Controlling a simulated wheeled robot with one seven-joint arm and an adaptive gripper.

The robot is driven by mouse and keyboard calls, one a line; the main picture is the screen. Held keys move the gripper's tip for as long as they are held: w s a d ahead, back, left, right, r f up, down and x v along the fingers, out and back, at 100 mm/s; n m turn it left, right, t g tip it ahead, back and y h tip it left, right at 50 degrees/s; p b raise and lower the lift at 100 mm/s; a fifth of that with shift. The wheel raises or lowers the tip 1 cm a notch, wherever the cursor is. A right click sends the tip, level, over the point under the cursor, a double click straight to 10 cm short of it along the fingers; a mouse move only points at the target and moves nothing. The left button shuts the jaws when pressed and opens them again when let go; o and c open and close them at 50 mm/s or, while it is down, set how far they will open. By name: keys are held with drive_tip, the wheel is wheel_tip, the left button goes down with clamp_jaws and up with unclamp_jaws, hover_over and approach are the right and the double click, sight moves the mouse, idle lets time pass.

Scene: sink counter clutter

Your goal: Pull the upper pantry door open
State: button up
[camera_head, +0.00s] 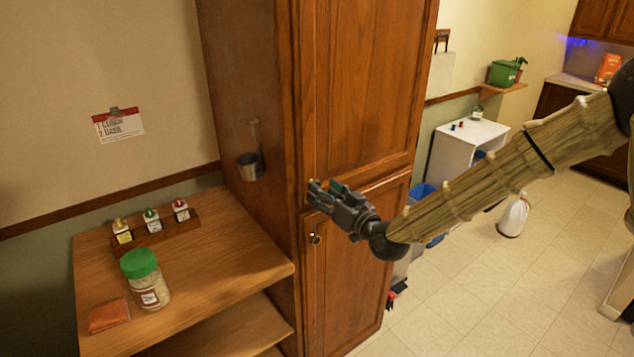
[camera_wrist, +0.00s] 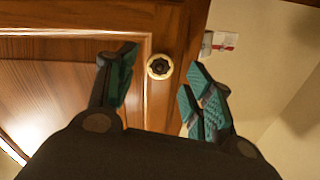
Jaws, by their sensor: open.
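The tall wooden pantry stands in the middle of the head view. Its upper pantry door (camera_head: 362,85) looks shut, flush above the lower door (camera_head: 350,270). In the wrist view, a round knob (camera_wrist: 159,67) with a dark centre and pale rim sits near a corner of the upper door (camera_wrist: 60,85). My gripper (camera_head: 318,189) is at the lower left part of the upper door and hides the knob there. In the wrist view my gripper (camera_wrist: 163,80) is open, with the knob between its fingers, apparently touching neither.
The lower door has its own knob (camera_head: 315,239) just below my gripper. A wooden shelf unit (camera_head: 215,265) at left holds a green-lidded jar (camera_head: 146,280) and several small bottles. A metal cup (camera_head: 250,166) hangs on the pantry's side.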

drive_tip(key=shift+p+x, duration=0.5)
drive_tip(key=shift+x, duration=1)
drive_tip(key=shift+c, duration=0.4)
clamp_jaws()
drive_tip(key=shift+s+a, duration=0.1)
